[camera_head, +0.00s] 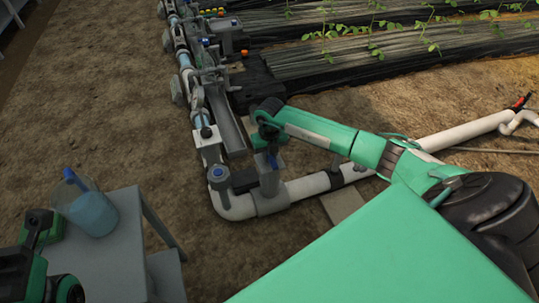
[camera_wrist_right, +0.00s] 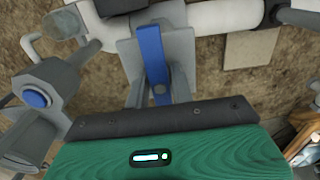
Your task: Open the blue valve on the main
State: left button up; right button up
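The blue valve handle (camera_head: 273,160) sits on a grey valve body (camera_head: 268,183) on the white main pipe (camera_head: 308,187), near its elbow. In the right wrist view the blue handle (camera_wrist_right: 152,55) is a flat lever lying crosswise to the white pipe (camera_wrist_right: 215,20). My right gripper (camera_head: 270,138) is just above and behind the handle in the head view; its fingers are too small and dark to read, and the wrist view shows only its green and black housing. My left gripper (camera_head: 42,232) is at the lower left, far from the valve, partly cut off.
A grey fitting with a round blue cap (camera_head: 218,173) stands left of the valve. A grey table (camera_head: 120,250) holds a blue translucent jug (camera_head: 88,208). A pipe run with several fittings goes toward the back. Bare soil lies left of it.

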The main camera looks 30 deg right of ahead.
jog(key=n, duration=0.4)
jog(key=shift+s+f+n+b, duration=0.1)
jog(key=shift+f+n+b, duration=0.1)
jog(key=shift+n+b, duration=0.15)
jog(key=n+b, duration=0.1)
jog(key=n, duration=0.3)
jog(key=shift+n, duration=0.35)
jog(key=n, duration=0.4)
jog(key=shift+f+n+b, duration=0.1)
jog(key=shift+n+b, duration=0.2)
jog(key=shift+b, duration=0.1)
jog(key=n+b, duration=0.1)
jog(key=n, duration=0.4)
jog(key=shift+s, duration=0.1)
jog(key=shift+d, duration=0.1)
jog(key=o, duration=1)
jog(key=shift+o, duration=0.2)
